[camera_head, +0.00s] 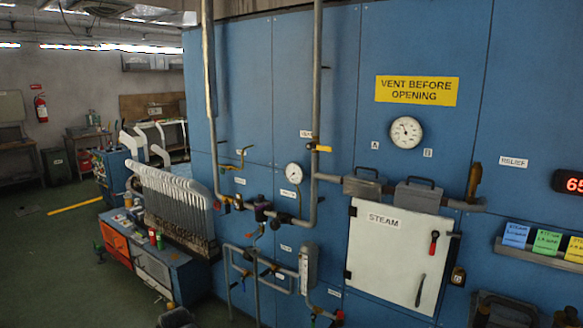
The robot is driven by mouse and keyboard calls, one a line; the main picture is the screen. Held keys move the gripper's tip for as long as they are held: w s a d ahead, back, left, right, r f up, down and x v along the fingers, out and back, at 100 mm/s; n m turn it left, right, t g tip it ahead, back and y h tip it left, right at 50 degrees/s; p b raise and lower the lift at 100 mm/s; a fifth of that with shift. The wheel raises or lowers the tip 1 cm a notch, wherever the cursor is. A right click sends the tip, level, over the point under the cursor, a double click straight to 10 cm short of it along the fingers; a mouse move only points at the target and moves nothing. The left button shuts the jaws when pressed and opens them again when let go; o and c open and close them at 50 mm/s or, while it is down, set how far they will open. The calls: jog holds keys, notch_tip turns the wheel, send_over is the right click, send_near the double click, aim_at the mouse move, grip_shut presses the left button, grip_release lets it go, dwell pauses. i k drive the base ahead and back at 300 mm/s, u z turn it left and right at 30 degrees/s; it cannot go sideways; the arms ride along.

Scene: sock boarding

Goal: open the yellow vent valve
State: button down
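A yellow lever handle (320,148) sits on the grey vertical pipe right of centre on the blue panel wall. It sticks out sideways to the right, across the line of the pipe. A small white label (305,134) is at its left, too small to read. Another yellowish handle (243,151) is further left on a thin pipe; its label is unreadable, so I cannot be sure from lettering which is the vent valve. A yellow sign (416,90) reads "VENT BEFORE OPENING". My gripper is not clearly seen in this view.
A white door marked STEAM (385,262) has a red-and-black handle. Gauges (407,132) and dark boxes are near it. A shelf (540,254) holds coloured cards. A rack of white forms (172,200) stands left; dark objects sit at the bottom edge. The green floor at left is open.

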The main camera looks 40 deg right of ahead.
aim_at(309, 146)
jog(key=z, duration=1.45)
jog(key=k, duration=0.1)
jog(key=u, duration=1.5)
jog(key=i, duration=1.15)
jog(key=u, duration=0.45)
jog(key=k, duration=0.8)
jog(key=z, duration=0.15)
jog(key=i, duration=0.8)
jog(key=u, duration=0.1)
